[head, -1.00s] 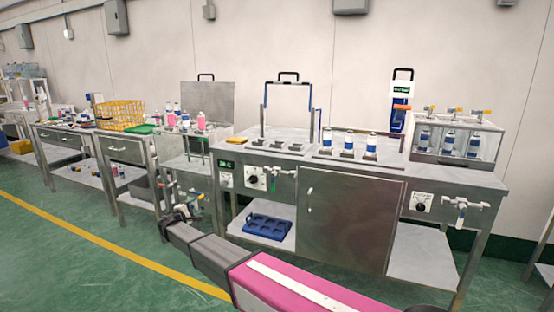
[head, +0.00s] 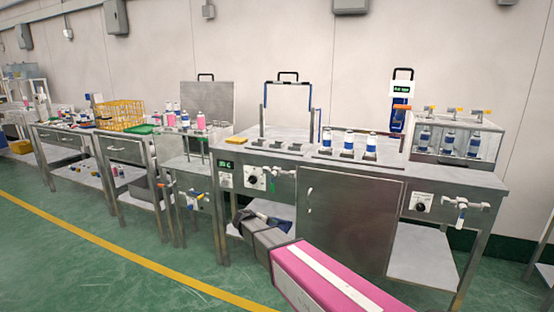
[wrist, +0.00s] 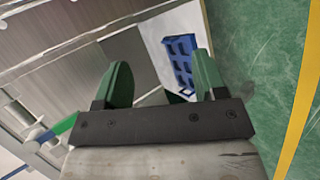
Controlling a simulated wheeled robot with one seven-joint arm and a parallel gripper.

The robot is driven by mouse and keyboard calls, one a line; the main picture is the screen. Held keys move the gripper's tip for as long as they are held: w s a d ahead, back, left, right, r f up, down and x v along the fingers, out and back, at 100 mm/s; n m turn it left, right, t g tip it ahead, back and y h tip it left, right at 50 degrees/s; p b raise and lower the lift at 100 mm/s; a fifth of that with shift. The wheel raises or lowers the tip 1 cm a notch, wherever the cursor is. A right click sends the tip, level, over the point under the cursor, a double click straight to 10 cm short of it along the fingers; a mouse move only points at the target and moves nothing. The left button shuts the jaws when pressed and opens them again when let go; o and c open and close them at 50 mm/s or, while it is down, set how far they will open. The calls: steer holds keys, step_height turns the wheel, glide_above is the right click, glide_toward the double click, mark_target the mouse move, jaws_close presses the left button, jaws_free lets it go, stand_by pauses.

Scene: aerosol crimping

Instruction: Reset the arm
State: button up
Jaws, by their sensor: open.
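My gripper (wrist: 160,85) is open in the wrist view, with two green fingers apart and nothing between them. In the head view my arm reaches up from the bottom right, and my gripper (head: 262,218) is at its far end, in front of the lower shelf of the steel bench (head: 470,187). The fingers are hard to make out there. In the wrist view a blue tray with several pockets (wrist: 181,60) lies on the white lower shelf beyond the fingers. In the head view my arm hides that tray.
Three cans (head: 349,142) stand on the bench top. A clear case (head: 445,140) with three cans stands at the right end. Valves with handles (head: 461,204) stick out of the bench front. Green floor (head: 130,270) is clear on the left.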

steer(key=s+d+f+m+g+y, duration=0.1)
steer(key=s+d+m+g+y, duration=0.5)
steer(key=s+d, duration=1.6)
steer(key=shift+s+d+f+m+g+y, duration=0.2)
steer(key=shift+s+d+m+g+y, duration=0.15)
steer(key=shift+s+m+y, duration=1.1)
steer(key=shift+s+h, duration=0.35)
steer(key=shift+s, duration=0.1)
